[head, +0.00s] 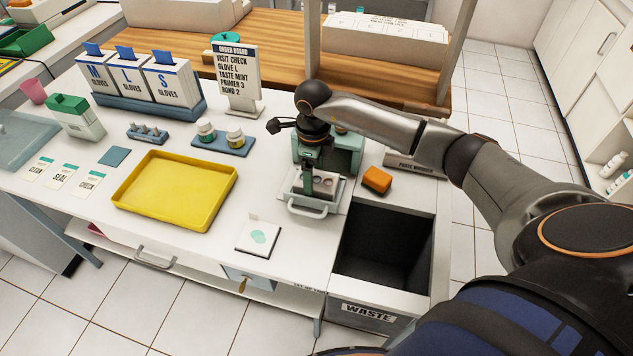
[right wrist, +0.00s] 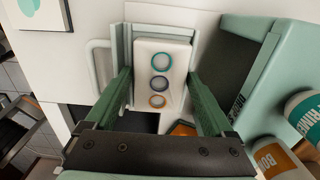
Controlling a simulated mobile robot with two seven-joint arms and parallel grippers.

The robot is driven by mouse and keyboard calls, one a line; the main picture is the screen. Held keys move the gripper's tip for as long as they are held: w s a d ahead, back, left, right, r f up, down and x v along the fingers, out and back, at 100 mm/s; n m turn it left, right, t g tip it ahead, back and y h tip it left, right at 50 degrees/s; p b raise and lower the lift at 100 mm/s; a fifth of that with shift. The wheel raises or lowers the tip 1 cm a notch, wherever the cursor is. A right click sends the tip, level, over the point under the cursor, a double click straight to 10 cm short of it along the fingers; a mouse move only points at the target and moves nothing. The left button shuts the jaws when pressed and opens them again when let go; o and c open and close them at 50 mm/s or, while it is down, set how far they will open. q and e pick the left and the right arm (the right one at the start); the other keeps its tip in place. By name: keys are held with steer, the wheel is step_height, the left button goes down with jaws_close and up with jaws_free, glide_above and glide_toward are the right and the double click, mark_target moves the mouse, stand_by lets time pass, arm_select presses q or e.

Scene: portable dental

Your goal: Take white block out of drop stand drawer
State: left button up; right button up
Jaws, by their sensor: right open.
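The white block (right wrist: 160,72) has three coloured rings on its face, teal, dark and orange. It lies in the open drawer (right wrist: 116,42) of the green drop stand (right wrist: 236,75). In the head view the drop stand (head: 348,152) stands by the table's right end, its drawer (head: 309,210) pulled out toward me. My right gripper (right wrist: 158,78) is open over the drawer, with one finger on each side of the block. I cannot tell whether either finger touches it. In the head view my right gripper (head: 309,183) points down and partly hides the block. My left gripper is out of view.
A waste bin (head: 385,245) opens right of the drawer, with an orange block (head: 377,180) behind it. A white card (head: 258,236) and yellow tray (head: 175,190) lie to the left. A bottle rack (head: 222,141) stands left of the drop stand.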

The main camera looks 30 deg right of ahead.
steer(key=c, duration=1.1)
steer(key=shift+c, duration=0.5)
steer(key=shift+r, duration=0.2)
